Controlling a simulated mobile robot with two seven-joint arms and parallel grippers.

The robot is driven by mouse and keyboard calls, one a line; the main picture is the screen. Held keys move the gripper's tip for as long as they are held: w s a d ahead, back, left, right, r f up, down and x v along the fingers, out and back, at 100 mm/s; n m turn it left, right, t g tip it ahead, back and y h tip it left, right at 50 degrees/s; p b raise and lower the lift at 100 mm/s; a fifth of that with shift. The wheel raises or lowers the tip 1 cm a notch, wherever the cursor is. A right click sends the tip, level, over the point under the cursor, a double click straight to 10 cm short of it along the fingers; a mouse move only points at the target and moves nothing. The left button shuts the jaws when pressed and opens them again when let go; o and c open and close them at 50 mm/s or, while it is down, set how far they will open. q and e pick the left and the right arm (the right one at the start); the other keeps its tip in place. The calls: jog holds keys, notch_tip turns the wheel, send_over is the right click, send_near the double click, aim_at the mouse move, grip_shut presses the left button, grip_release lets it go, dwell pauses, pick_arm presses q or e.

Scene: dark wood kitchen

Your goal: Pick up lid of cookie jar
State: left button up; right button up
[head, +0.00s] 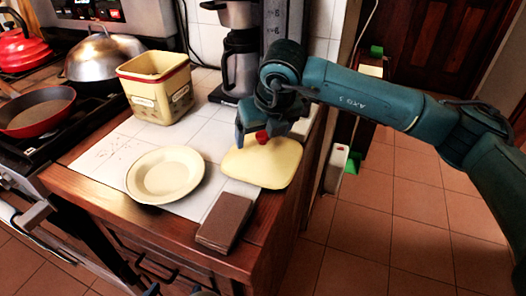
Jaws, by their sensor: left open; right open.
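The cookie jar lid (262,164) is a cream, rounded-square lid with a red knob (262,137). It lies at the right side of the counter, apart from its jar. My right gripper (268,136) is open just above the lid, its fingers on either side of the knob. I cannot tell whether they touch it. The cookie jar (155,98), cream with a red rim, stands open-topped at the back of the counter. My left gripper (178,291) barely shows at the bottom edge, in front of the counter, and is open with nothing seen in it.
A cream plate (165,176) and a brown box (225,222) lie on the counter left of and in front of the lid. A coffee maker (240,68) stands behind. The stove with a red pan (36,112) is at left. Open floor lies at right.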

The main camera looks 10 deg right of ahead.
jog(key=shift+w+f, duration=0.1)
jog(key=shift+f, duration=0.05)
jog(key=shift+s+f, duration=0.2)
grip_shut()
dwell(0.7)
